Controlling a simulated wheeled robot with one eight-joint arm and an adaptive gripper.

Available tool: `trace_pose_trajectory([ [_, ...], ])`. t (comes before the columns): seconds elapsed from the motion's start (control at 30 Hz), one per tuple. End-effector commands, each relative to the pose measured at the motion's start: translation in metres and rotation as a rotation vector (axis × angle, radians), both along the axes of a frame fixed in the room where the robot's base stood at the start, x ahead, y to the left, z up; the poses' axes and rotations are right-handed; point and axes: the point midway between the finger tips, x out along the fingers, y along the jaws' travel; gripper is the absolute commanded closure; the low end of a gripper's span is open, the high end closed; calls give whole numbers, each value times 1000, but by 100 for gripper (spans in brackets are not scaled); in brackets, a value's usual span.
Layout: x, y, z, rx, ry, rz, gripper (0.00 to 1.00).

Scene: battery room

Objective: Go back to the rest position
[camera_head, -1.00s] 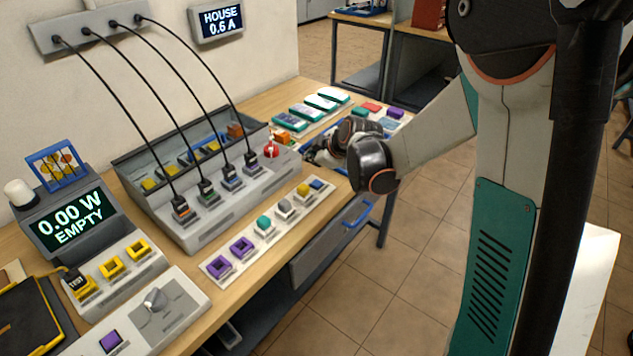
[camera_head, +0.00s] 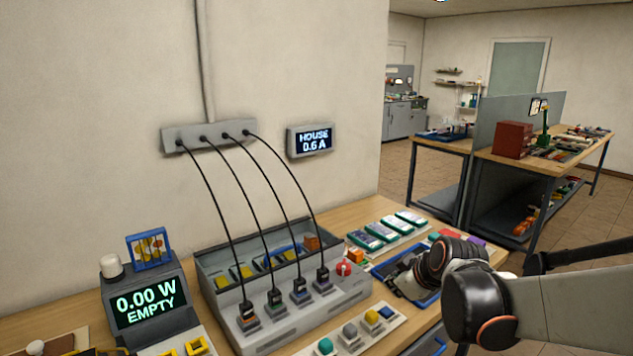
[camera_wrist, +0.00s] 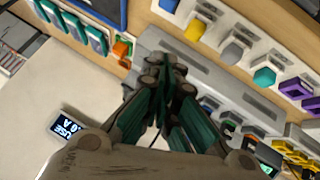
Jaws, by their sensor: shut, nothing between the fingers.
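My gripper (camera_wrist: 172,68) is in the middle of the wrist view, its dark fingertips close together with nothing between them. Behind the fingers in that view is the grey charging unit (camera_wrist: 225,78). In the head view my gripper (camera_head: 400,275) is mostly hidden behind my own black wrist joint, low over the right part of the bench near a blue tray (camera_head: 428,296). The grey charging unit (camera_head: 345,302) stands to its left, with several cabled plugs in its front row and a red knob (camera_head: 343,269) at its right end.
A strip with coloured blocks (camera_head: 350,340) lies in front of the unit. Green-edged packs (camera_head: 380,232) lie behind my gripper. A display reading 0.00 W EMPTY (camera_head: 148,302) stands at left. Black cables hang from the wall box (camera_head: 210,135). Another bench (camera_head: 540,160) stands farther back.

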Motion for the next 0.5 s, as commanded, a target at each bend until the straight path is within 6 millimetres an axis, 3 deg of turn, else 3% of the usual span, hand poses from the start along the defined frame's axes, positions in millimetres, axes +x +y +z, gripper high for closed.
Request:
trace_pose_trajectory([
  [0.2,-64,2,28,83,56,-152,100],
  [0.5,-150,-2,45,193,116,-376,100],
])
